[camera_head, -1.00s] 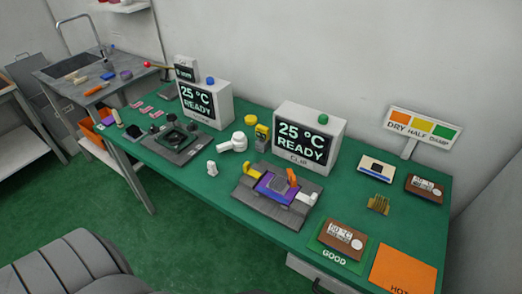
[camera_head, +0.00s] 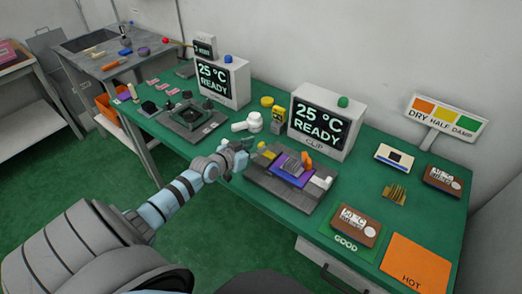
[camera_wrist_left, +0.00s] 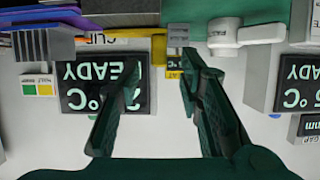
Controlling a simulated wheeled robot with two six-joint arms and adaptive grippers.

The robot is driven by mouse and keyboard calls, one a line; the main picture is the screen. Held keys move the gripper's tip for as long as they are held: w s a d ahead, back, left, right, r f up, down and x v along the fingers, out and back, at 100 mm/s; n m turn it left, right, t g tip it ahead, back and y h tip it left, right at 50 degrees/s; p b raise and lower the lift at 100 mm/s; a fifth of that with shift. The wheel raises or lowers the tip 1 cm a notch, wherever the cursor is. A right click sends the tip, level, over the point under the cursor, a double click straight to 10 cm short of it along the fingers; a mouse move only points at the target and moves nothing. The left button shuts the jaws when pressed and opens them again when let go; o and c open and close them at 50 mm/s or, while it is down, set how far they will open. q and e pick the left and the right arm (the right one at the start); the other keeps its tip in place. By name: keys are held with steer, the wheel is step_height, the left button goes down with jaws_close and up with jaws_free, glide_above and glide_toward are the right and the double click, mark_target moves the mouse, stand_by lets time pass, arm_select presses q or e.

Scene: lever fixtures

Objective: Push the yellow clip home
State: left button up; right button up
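The yellow clip (camera_head: 267,151) sits at the left end of the grey fixture (camera_head: 262,180), which also bears a purple piece (camera_head: 292,169), an orange lever (camera_head: 307,162) and a white block (camera_head: 321,182). My left gripper (camera_head: 243,148) is just left of the yellow clip in the head view. I cannot tell from there whether it touches the clip. In the left wrist view, which is upside down, its fingers (camera_wrist_left: 152,85) are apart with nothing between them. My right gripper is not in view.
The CLIP display box (camera_head: 319,128) and a yellow meter (camera_head: 277,122) stand behind the fixture. A white cylinder tool (camera_head: 252,123) lies just behind my left gripper.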

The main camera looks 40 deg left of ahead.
mark_target(260, 144)
arm_select(q)
steer(key=b+x, duration=0.1)
steer(key=x, duration=0.2)
steer(key=shift+w+f, duration=0.2)
steer(key=shift+w, duration=0.45)
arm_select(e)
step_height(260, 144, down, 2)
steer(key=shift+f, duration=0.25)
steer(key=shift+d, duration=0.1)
arm_select(q)
jaws_close()
